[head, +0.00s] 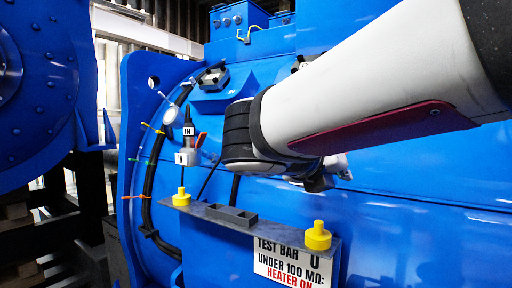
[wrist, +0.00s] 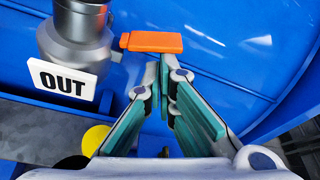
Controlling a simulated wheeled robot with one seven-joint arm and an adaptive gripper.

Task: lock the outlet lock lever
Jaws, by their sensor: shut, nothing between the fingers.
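The outlet lock lever (wrist: 152,41) is a flat orange bar in the wrist view, beside a grey metal fitting (wrist: 77,30) with a white OUT label (wrist: 64,84). It lies sideways in that picture. My gripper (wrist: 164,72) is shut and empty, its fingertips just below the lever in the picture. I cannot tell whether they touch it. In the head view my gripper (head: 318,178) is partly hidden behind my arm, and the outlet fitting and lever are hidden there.
The blue motor housing (head: 400,215) fills the background. An inlet fitting (head: 186,157) marked IN has its own orange-red lever (head: 201,139). A grey bar (head: 270,227) with yellow knobs (head: 318,236) and a TEST BAR sign (head: 290,262) stands in front.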

